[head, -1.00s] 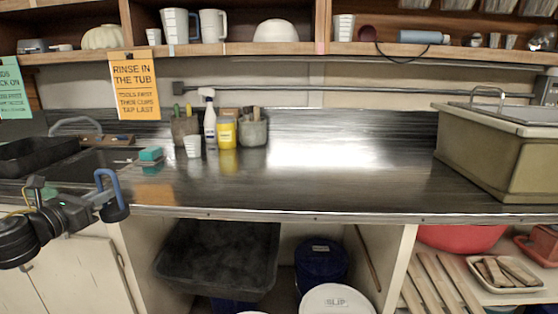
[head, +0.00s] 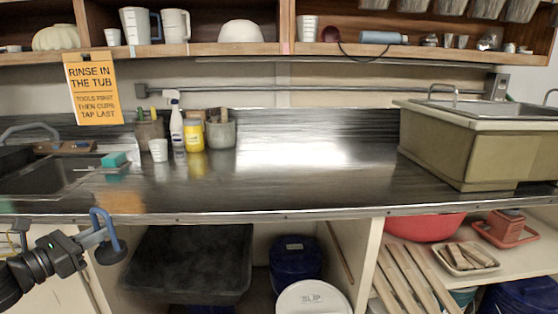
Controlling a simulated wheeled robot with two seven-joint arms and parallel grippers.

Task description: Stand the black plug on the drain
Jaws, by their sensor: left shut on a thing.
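My left gripper (head: 91,238) is at the lower left, shut on the blue loop handle of the black plug (head: 111,253). The plug's dark round body hangs below the loop, in front of the counter's front edge and clear of any surface. No drain can be made out. A dark sink basin (head: 40,180) is set in the counter at the left, and its floor is hidden. A raised beige tub sink (head: 455,150) stands at the right with its inside hidden. My right gripper is not in view.
The middle of the steel counter (head: 290,185) is clear. A white cup (head: 158,150), a spray bottle (head: 176,125), a yellow container (head: 194,136) and tool pots stand at its back left. A teal sponge (head: 113,160) lies near the basin. A black bin (head: 190,262) sits below.

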